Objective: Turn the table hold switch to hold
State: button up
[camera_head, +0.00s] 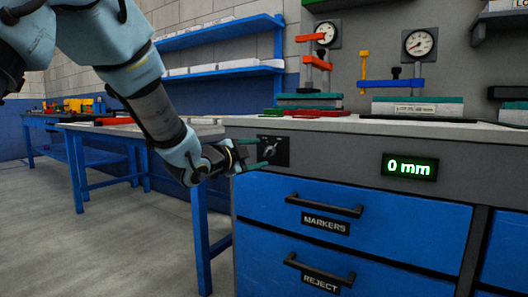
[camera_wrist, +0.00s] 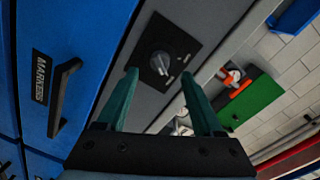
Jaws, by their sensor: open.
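The table hold switch (camera_head: 271,150) is a grey rotary knob on a black plate, set in the grey front panel at the left end of the bench. In the wrist view the knob (camera_wrist: 160,63) lies ahead of and between my two fingertips, with small markings on the plate that I cannot read. My gripper (camera_head: 256,154) has teal fingers and is open, close in front of the switch. In the wrist view the fingers of my gripper (camera_wrist: 159,74) stand apart with nothing between them, and I see no contact with the knob.
A green display (camera_head: 410,167) reads 0 mm to the right of the switch. Blue drawers with black handles lie below, labelled MARKERS (camera_head: 325,223) and REJECT (camera_head: 321,280). Dial gauges (camera_head: 419,43) and clamps stand above the bench top. A blue table (camera_head: 76,168) is behind my arm.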

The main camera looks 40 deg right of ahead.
jog(key=v, duration=0.6)
jog(key=shift+p, duration=0.35)
jog(key=shift+a, duration=0.15)
jog(key=w+a+f+n+t+y, duration=0.2)
jog(key=w+a+f+n+y, duration=0.25)
jog(key=a, duration=0.35)
jog(key=w+a+f+n+t+y, duration=0.1)
jog(key=w+a+f+n+y, duration=0.3)
jog(key=a, duration=0.5)
jog(key=w+a+f+n+t+y, duration=0.2)
jog(key=w+a+f+n, duration=0.3)
jog(key=a, duration=0.3)
jog(key=s+a+f+n+g+y, duration=0.35)
jog(key=s+a+n, duration=0.3)
jog(key=a, duration=0.55)
jog(key=s+a+f+n+g+y, duration=0.35)
jog(key=s+a+n, duration=0.3)
jog(key=a, duration=0.45)
notch_tip(320, 180, up, 37)
jog(key=p, duration=3.7)
jog(key=shift+f+h, duration=0.2)
jog(key=shift+h, duration=0.25)
jog(key=shift+s+a, duration=0.15)
jog(key=shift+c, duration=0.2)
